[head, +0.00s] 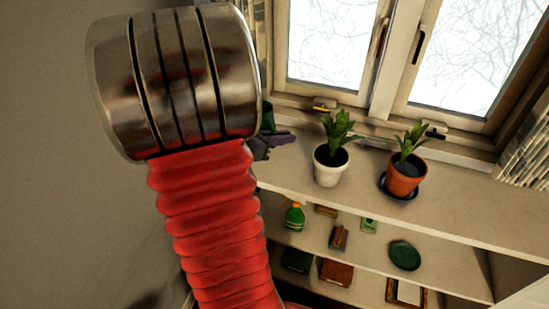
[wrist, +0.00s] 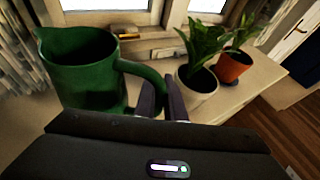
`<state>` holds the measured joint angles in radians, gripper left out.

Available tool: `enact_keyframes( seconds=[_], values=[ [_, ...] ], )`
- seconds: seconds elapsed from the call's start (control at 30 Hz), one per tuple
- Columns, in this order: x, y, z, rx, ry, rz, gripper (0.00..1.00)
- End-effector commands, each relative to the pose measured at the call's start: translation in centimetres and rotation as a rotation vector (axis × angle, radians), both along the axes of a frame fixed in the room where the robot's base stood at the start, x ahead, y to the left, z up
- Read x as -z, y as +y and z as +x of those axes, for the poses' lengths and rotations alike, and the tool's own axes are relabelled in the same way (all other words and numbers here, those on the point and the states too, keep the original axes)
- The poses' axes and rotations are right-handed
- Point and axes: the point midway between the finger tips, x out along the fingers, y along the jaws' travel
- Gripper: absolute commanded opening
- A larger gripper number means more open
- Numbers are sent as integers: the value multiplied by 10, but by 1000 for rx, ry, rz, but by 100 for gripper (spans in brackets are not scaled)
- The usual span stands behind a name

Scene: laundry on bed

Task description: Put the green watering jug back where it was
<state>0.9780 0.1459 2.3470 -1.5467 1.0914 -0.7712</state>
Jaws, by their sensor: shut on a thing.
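The green watering jug (wrist: 80,70) is large at the left in the wrist view, upright, with its open top showing. Its handle (wrist: 150,77) points right, toward my gripper (wrist: 163,103), whose dark fingers are closed on it. In the head view a small green part of the jug (head: 268,115) shows behind my arm, next to the gripper (head: 275,140); the rest is hidden. The jug is over the left end of the shelf top (head: 455,205). I cannot tell whether its base touches the surface.
A white pot with a plant (head: 330,165) stands right of the jug, close to my gripper. A terracotta pot (head: 405,175) on a dark saucer is farther right. A window (head: 335,45) is behind. Lower shelves hold a green bottle (head: 294,217) and a green plate (head: 405,255).

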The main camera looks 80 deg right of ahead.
Motion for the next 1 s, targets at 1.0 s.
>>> enact_keyframes(
  seconds=[1.0],
  values=[
    [67, 0, 2, -3, 2, 2, 0]
  ],
)
